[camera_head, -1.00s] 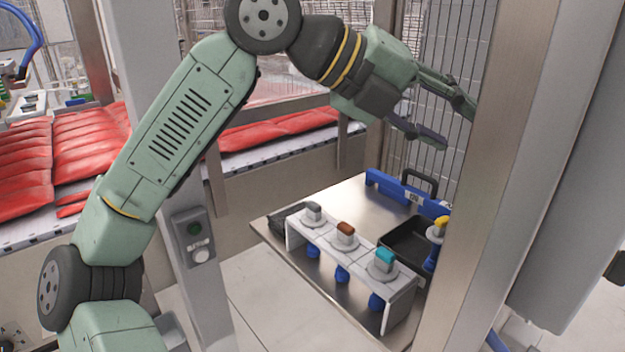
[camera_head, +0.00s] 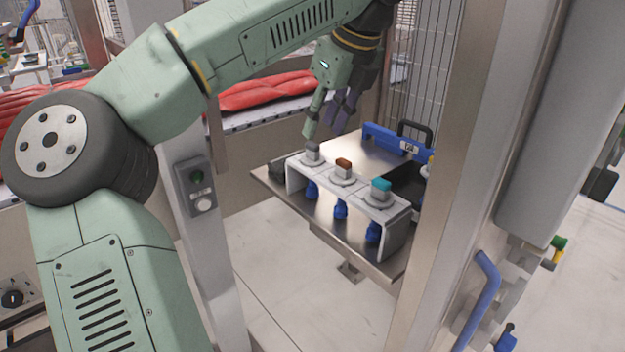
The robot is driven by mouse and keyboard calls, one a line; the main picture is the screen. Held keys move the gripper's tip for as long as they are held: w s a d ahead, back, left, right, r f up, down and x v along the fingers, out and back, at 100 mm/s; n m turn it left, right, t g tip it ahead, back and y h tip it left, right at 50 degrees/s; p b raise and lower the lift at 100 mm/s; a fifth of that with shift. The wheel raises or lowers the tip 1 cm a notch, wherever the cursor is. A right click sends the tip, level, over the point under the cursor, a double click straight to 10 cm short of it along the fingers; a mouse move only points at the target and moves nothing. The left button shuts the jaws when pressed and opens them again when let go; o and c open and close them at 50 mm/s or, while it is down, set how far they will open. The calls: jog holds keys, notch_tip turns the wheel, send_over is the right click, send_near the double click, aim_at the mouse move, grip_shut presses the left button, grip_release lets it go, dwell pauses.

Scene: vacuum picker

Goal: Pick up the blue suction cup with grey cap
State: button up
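The blue suction cup with grey cap (camera_head: 312,153) stands upright at the left end of a white rack. Its grey cap is above the rack and its blue cup hangs below the top plate. My gripper (camera_head: 323,132) points down just above and behind the grey cap. Its fingers look apart, one at the left and one farther right. From this view I cannot tell whether a finger touches the cap. Nothing shows held between the fingers.
The white rack (camera_head: 392,215) also holds a brown-capped cup (camera_head: 343,170) and a teal-capped cup (camera_head: 380,190). A black tray (camera_head: 405,184) and a blue holder (camera_head: 385,138) are behind them on the metal table (camera_head: 270,182). A steel post (camera_head: 436,200) stands at the right.

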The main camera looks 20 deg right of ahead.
aim_at(314, 144)
jog(key=p+x, duration=0.1)
jog(key=x, duration=0.4)
jog(key=shift+w+a+f, duration=0.1)
jog(key=shift+w+a, duration=0.05)
grip_shut()
